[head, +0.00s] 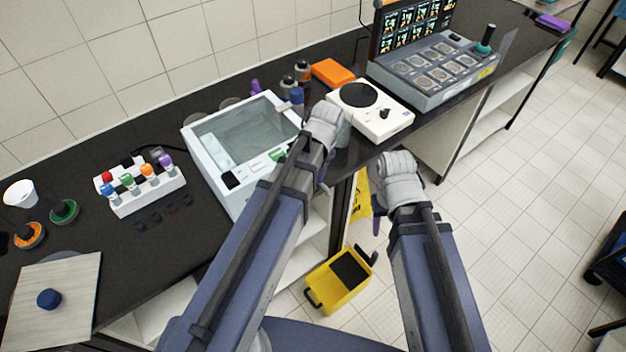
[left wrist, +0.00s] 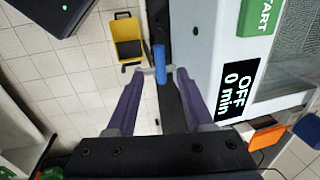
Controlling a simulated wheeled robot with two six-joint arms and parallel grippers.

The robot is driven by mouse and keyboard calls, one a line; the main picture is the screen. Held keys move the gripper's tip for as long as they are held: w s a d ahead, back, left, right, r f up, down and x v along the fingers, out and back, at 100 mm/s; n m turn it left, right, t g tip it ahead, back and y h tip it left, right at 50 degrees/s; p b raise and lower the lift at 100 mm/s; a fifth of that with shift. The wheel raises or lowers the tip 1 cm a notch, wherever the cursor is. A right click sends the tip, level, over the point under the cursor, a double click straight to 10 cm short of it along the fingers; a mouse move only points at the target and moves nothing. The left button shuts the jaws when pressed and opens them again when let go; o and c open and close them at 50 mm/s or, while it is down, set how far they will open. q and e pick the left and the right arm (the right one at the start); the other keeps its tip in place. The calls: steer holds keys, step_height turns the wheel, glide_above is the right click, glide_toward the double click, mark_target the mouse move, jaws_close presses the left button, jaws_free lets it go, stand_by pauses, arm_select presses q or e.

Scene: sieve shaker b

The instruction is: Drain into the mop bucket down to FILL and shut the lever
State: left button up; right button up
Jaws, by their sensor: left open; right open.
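The white water bath (head: 212,162) stands on the dark bench with clear liquid visible inside. In the left wrist view its panel (left wrist: 238,88) reads OFF, 0 min. A blue lever (left wrist: 160,64) sticks out at the bath's side, between the open fingertips of my left gripper (left wrist: 160,73); I cannot tell whether they touch it. The lever is hidden behind my left arm in the head view. The yellow mop bucket (head: 326,292) stands on the floor below and also shows in the left wrist view (left wrist: 128,27). Its fill mark is not readable. My right gripper (head: 380,205) is open and empty beyond the bench edge.
A white hotplate (head: 388,118), an orange box (head: 333,73) and a sample machine (head: 440,75) stand right of the bath. A tube rack (head: 148,193) stands left. A yellow sign (head: 361,196) is by the bench side. The floor at right is mostly clear.

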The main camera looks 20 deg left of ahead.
arm_select(q)
steer(key=f+b, duration=0.1)
steer(key=f, duration=0.1)
steer(key=f+b, duration=0.2)
steer(key=a+f+b, duration=0.1)
steer(key=f+b, duration=0.1)
steer(key=shift+w, duration=0.35)
steer(key=shift+r, duration=0.1)
steer(key=shift+c, duration=0.4)
jaws_close()
